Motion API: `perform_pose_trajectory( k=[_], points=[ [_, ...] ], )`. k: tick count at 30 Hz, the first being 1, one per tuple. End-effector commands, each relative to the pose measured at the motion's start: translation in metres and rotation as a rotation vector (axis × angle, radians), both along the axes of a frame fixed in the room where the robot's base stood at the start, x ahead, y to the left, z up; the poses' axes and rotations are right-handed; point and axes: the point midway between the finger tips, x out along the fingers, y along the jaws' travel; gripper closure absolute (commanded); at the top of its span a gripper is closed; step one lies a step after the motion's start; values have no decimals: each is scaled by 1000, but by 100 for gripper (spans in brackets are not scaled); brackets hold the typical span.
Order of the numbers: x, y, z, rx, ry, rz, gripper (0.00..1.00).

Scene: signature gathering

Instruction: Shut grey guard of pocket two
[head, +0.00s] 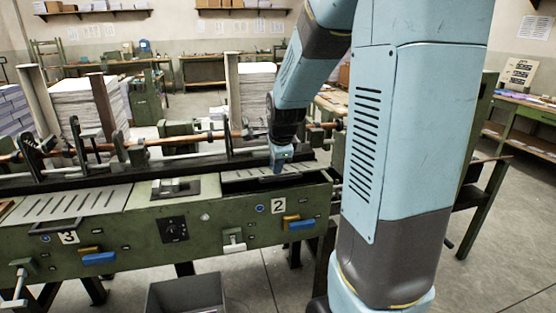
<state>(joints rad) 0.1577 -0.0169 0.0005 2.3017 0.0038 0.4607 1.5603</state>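The grey slotted guard (262,174) of pocket two lies along the top of the green machine, above the white label "2" (278,207). A dark strip shows along its front edge. I cannot tell if it is fully flat. My gripper (281,158) points down at the guard's middle, at its back edge or just above it. Its fingers are too small to tell if they are open or shut, and contact with the guard is unclear. My arm fills the right of the view and covers the area to the right of pocket two.
Pocket three's slotted guard (65,204) lies flat at the left. Rods and dark brackets (140,152) run behind the pockets. Paper stacks (88,108) stand further back. A grey bin (187,295) sits on the floor in front. Blue handles (301,225) and a white lever (234,242) project from the front.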

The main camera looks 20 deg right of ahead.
Motion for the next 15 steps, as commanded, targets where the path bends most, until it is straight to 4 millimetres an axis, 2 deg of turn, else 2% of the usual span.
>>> perform_pose_trajectory(
  k=[1, 8, 15],
  points=[
    [-1, -5, 0, 1, 0, -9, 80],
    [-2, -10, 0, 1, 0, -17, 60],
    [-2, -10, 1, 1, 0, -17, 60]
  ],
)
